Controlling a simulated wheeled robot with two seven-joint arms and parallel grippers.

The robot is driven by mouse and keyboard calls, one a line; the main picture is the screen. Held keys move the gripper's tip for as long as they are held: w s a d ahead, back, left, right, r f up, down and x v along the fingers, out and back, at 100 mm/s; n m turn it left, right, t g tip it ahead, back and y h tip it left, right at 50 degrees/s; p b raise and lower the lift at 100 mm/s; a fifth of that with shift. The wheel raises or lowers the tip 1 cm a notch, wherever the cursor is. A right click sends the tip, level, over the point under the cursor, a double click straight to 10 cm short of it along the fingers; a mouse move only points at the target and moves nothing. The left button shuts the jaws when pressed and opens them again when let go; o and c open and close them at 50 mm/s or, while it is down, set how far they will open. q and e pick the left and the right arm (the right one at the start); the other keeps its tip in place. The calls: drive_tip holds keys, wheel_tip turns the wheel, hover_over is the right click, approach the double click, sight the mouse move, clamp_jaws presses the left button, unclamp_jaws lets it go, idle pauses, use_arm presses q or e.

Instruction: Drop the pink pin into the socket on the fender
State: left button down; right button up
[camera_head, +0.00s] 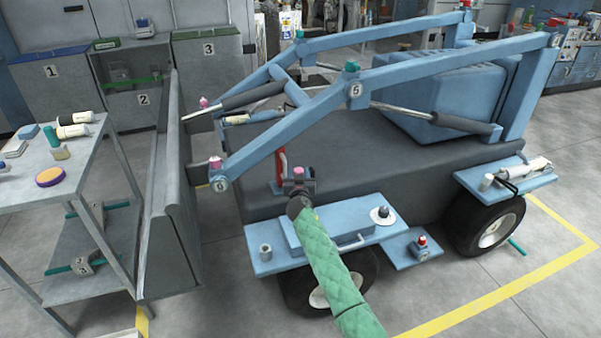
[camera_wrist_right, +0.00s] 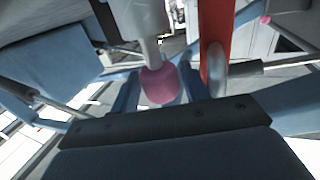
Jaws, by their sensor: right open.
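A pink-tipped pin (camera_wrist_right: 158,85) shows in the right wrist view, below a pale grey cylinder and between my fingers. In the head view a small pink spot (camera_head: 298,169) shows at my right gripper (camera_head: 299,182), above the front fender. My right gripper is open around the pink part, and I cannot tell whether a finger touches it. The blue front fender (camera_head: 372,232) carries a short grey upright socket (camera_head: 265,251) at its left end. The socket is apart from the gripper, lower and to its left. My left gripper is out of view.
A red upright bar (camera_wrist_right: 214,40) stands close beside the gripper. Blue loader arms (camera_head: 285,128) pass above, with other pink pins (camera_head: 215,161) at their ends. A box with a handle (camera_head: 325,232) and a dark knob (camera_head: 383,211) sit on the fender. A grey cart (camera_head: 60,185) stands left.

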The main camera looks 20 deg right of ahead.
drive_tip(key=shift+w+f, duration=0.1)
drive_tip(key=shift+w, duration=0.05)
drive_tip(key=shift+r, duration=0.3)
drive_tip(key=shift+c, duration=0.3)
drive_tip(key=shift+f, duration=0.1)
drive_tip(key=c, duration=0.7)
